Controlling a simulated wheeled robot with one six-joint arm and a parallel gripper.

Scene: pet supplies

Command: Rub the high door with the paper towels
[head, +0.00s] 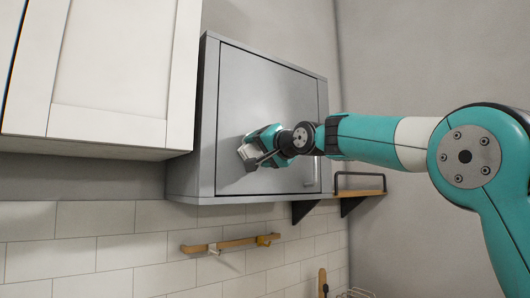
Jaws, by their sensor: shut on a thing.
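The high door (262,100) is the flat grey front of a wall cabinet, and it is shut. A small handle (309,183) sits near its lower right corner. My gripper (250,153) is in front of the lower left part of the door. It is shut on a small whitish thing, which looks like the paper towels (247,154). The towels are at the door's surface; whether they press on it I cannot tell. My arm reaches in from the right and hides part of the door's right side.
A white cabinet (120,60) hangs at the left, nearer than the grey one. A wooden hook rail (232,244) is on the tiles below. The right wall is bare.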

